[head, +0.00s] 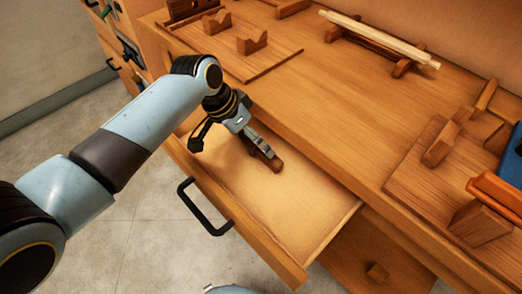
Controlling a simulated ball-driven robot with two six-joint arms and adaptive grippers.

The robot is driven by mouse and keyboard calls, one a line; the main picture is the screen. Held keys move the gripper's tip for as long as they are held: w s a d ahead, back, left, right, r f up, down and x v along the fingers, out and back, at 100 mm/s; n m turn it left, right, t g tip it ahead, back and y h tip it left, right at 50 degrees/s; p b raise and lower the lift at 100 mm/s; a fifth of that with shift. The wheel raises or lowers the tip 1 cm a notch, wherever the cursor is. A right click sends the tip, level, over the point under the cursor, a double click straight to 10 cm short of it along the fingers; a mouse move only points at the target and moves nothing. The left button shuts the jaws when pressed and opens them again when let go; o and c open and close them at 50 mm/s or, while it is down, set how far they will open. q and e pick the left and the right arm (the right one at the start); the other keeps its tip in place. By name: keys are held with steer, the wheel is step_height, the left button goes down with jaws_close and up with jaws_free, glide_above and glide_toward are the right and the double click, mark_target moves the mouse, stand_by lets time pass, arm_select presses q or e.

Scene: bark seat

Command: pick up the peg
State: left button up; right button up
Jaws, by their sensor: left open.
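My left arm comes in from the left, and its left gripper (229,145) is open over an open drawer (300,220). A small dark brown wooden piece, which looks like the peg (271,162), lies on the drawer floor. One finger reaches down at the peg and the other stands apart to the left. I cannot tell whether the finger touches the peg. The gripper hides part of the peg. My right gripper is not in view.
The drawer's black handle (206,208) faces front left. On the bench top (330,110), a pale rod (380,38) rests on notched supports. A board with wooden blocks (440,143) and a blue object (512,155) are at right. A board with notched blocks (252,42) is at the back left.

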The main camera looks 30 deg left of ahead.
arm_select(q)
steer(key=c, duration=1.2)
steer(key=shift+s+f, duration=0.1)
steer(key=shift+c, duration=0.3)
